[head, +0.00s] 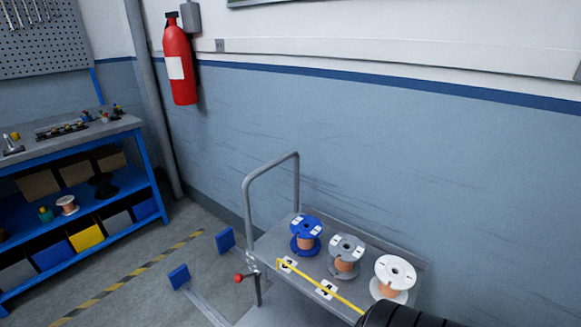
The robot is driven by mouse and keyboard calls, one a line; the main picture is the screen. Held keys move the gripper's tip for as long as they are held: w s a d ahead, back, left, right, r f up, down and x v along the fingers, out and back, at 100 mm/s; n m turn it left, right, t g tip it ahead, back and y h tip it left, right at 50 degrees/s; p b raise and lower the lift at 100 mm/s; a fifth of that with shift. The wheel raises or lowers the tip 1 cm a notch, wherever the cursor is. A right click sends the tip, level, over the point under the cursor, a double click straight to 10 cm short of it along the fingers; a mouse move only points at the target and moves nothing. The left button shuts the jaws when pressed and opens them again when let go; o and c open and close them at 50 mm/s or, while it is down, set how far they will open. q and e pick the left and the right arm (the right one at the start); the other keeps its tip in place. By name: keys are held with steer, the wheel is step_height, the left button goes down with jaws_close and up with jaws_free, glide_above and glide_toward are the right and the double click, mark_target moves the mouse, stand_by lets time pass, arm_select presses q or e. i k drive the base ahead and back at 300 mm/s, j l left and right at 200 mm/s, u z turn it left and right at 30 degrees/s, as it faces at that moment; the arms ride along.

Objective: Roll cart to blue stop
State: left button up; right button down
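The grey cart (272,240) stands against the blue-grey wall at the lower middle, with a tubular push handle (247,195) rising at its left end. Blue (306,236), grey (346,256) and white (395,278) spools with copper-coloured windings stand on its top. Two blue stop blocks (225,240) (179,277) are on the floor left of the cart, apart from it. A grey rail (205,306) runs from the nearer block toward the cart. Neither gripper can be made out.
A red-knobbed lever (239,278) sits at the cart's left end. A yellow bar (325,289) crosses its front. A dark ribbed object (405,316) covers the bottom right. A blue workbench (75,150) stands left; yellow-black tape (140,272) marks the floor. A red extinguisher (178,60) hangs on the wall.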

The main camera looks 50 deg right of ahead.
mark_target(293, 300)
steer(key=j+z, duration=0.1)
steer(key=z, duration=0.7)
steer(key=j+z, duration=0.15)
steer(key=z, duration=0.65)
steer(key=k+j+z, duration=0.1)
steer(key=z, duration=0.35)
steer(key=j+z, duration=0.5)
